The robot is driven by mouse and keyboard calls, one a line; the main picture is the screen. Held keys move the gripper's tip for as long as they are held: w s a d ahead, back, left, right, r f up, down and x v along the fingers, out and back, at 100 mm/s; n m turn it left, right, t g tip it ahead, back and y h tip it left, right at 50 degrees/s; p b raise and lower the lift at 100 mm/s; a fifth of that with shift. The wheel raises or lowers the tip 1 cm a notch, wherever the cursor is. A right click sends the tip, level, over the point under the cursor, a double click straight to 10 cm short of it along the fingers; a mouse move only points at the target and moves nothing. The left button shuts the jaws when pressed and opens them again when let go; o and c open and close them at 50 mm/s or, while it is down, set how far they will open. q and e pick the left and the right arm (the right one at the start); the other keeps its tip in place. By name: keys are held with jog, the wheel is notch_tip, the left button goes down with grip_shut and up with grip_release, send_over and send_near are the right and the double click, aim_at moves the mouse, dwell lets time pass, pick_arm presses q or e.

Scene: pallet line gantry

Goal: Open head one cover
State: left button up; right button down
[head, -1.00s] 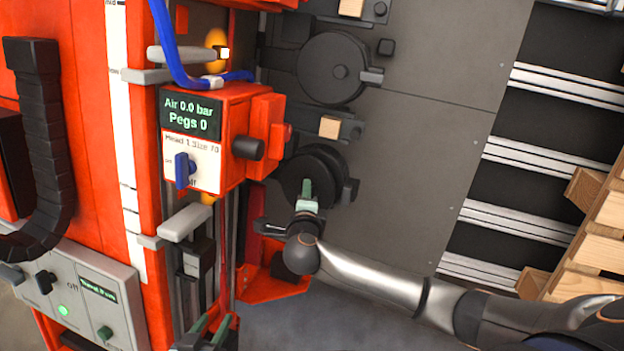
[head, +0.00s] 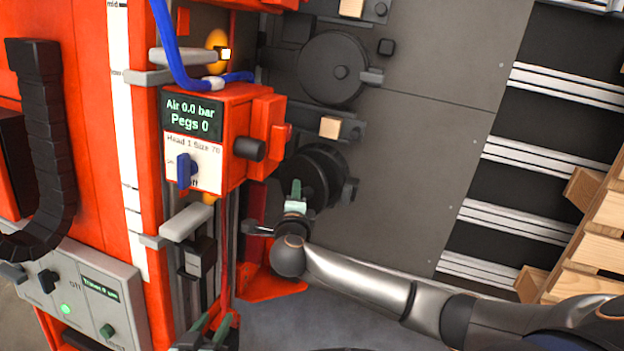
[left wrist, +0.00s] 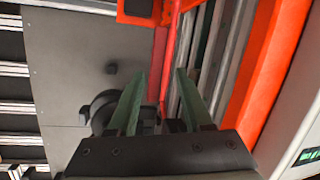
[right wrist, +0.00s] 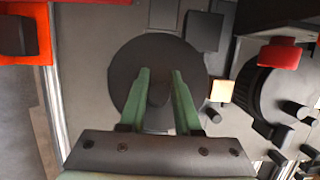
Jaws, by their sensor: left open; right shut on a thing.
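The head one cover (head: 312,182) is a dark round disc on the lower head beside the red control box (head: 215,140), whose screen reads Air 0.0 bar, Pegs 0. My right gripper (head: 295,190) is shut on the cover's knob. In the right wrist view the disc (right wrist: 130,72) lies behind the green fingers (right wrist: 160,88), with the knob between them. In the head view the disc looks tilted against the round body (head: 335,165) behind it; how far apart they are is unclear. My left gripper (head: 208,335) is open and empty at the bottom edge; it also shows in the left wrist view (left wrist: 160,85).
A second head with a round closed cover (head: 333,68) sits above. A wooden block (head: 331,127) is between them. Red frame (head: 265,285) stands below the lower head. A grey panel (head: 430,120) is free to the right; wooden pallets (head: 595,240) stand at far right.

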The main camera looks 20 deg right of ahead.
jog(key=shift+a, duration=0.2)
pick_arm(q)
jog(key=shift+r, duration=0.1)
pick_arm(e)
jog(key=shift+a+r, duration=0.3)
jog(key=shift+a, duration=0.6)
jog(key=c, duration=0.7)
grip_release()
